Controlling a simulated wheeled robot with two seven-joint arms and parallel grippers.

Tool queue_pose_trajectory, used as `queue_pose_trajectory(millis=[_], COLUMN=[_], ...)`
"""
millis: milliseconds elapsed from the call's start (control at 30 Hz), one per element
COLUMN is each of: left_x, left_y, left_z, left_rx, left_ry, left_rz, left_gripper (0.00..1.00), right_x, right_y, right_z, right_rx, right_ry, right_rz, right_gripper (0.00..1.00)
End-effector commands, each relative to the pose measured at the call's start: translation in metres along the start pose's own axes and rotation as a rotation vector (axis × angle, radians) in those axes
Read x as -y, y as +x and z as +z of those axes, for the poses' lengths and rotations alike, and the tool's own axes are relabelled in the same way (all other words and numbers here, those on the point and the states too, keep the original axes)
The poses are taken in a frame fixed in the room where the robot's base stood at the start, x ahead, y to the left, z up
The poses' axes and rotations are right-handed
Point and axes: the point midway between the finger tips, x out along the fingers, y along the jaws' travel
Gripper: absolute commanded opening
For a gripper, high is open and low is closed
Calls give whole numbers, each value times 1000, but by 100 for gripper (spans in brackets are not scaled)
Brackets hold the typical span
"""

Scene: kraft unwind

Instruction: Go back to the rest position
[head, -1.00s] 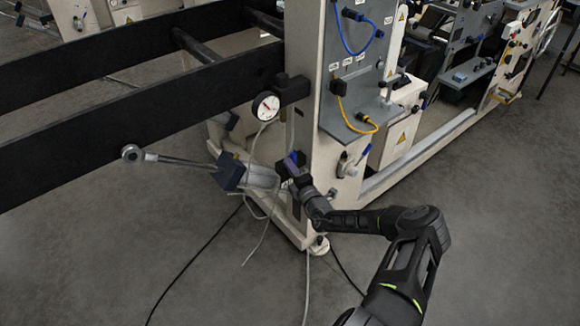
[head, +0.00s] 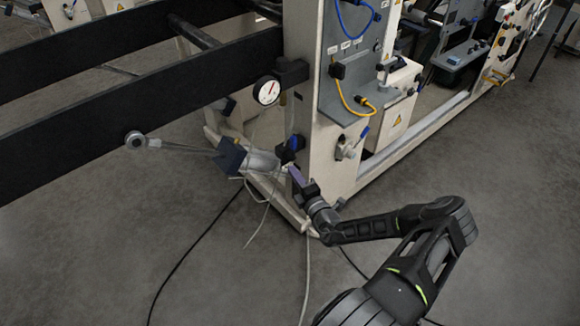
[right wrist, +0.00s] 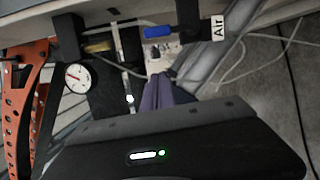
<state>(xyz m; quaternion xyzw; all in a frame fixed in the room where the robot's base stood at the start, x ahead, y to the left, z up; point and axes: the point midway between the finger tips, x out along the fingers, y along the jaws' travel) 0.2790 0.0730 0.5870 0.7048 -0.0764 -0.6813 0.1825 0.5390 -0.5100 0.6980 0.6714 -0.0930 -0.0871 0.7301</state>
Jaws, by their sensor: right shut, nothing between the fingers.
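My right gripper (head: 296,177) is shut and empty, with purple fingers, in front of the lower part of the cream machine post (head: 306,110). Its shut fingers (right wrist: 165,92) show at the middle of the right wrist view. A blue-handled valve (head: 292,146) sits on the post just above the fingertips, with a visible gap. Its blue handle (right wrist: 160,33) lies beyond the fingers in the right wrist view, near a white "Air" label (right wrist: 219,26). My right arm reaches in from the lower right. My left gripper is not in view.
A grey cylinder (head: 262,161) with a rod juts left of the post. A second blue-handled valve (head: 361,137) is on the post's right side. Cables cross the floor. Grey floor (head: 90,260) is open in front.

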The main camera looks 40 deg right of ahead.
Motion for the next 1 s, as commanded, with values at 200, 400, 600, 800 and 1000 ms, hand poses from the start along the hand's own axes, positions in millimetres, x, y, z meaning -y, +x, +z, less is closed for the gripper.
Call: queue_pose_trajectory(millis=[200, 400, 600, 800, 1000], left_x=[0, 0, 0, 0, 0], left_y=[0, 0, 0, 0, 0], left_z=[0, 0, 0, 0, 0], left_rx=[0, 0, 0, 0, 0], left_ry=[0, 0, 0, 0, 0], left_rz=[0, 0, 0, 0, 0], left_gripper=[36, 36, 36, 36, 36], right_x=[0, 0, 0, 11, 40], right_y=[-2, -2, -2, -3, -40], right_z=[0, 0, 0, -19, -113], right_rx=[-1, -1, -1, -78, -431], right_ry=[0, 0, -1, -127, -440], right_rz=[0, 1, 1, -40, -74], right_gripper=[0, 0, 0, 0, 0])
